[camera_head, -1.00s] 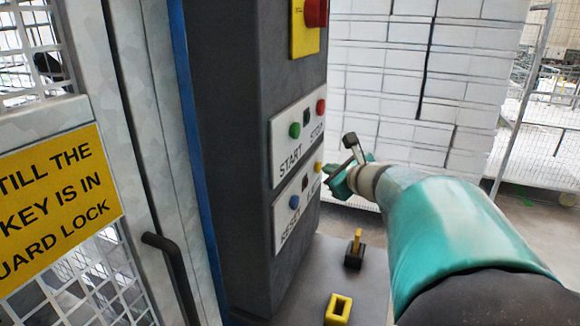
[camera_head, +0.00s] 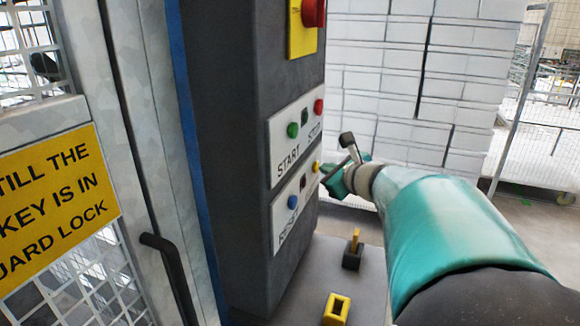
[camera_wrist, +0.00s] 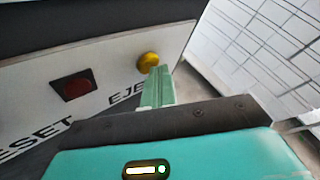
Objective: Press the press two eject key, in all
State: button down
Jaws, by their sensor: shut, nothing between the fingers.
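The yellow eject key (camera_head: 316,166) sits at the right end of the lower white panel, beside my gripper (camera_head: 328,181). In the wrist view the yellow key (camera_wrist: 148,60) stands above the partly covered EJECT lettering. My gripper (camera_wrist: 160,72) is shut and empty, its green fingertips just right of and below the key. I cannot tell whether they touch it. A blue reset key (camera_head: 292,202) is on the same panel, with a dark red square lamp (camera_wrist: 74,86) between the two. No press number shows.
Above are a green start key (camera_head: 292,130), a red stop key (camera_head: 318,107) and a red emergency knob (camera_head: 314,12). A yellow key-like piece (camera_head: 355,240) and a yellow socket (camera_head: 337,309) are on the grey ledge below. A mesh guard door with a yellow sign (camera_head: 55,205) stands left.

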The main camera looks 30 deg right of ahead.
jog(key=shift+s+d, duration=0.4)
jog(key=shift+s, duration=0.15)
jog(key=shift+s+d, duration=0.75)
jog(key=shift+s, duration=0.25)
jog(key=shift+s+d, duration=0.75)
jog(key=shift+s, duration=0.25)
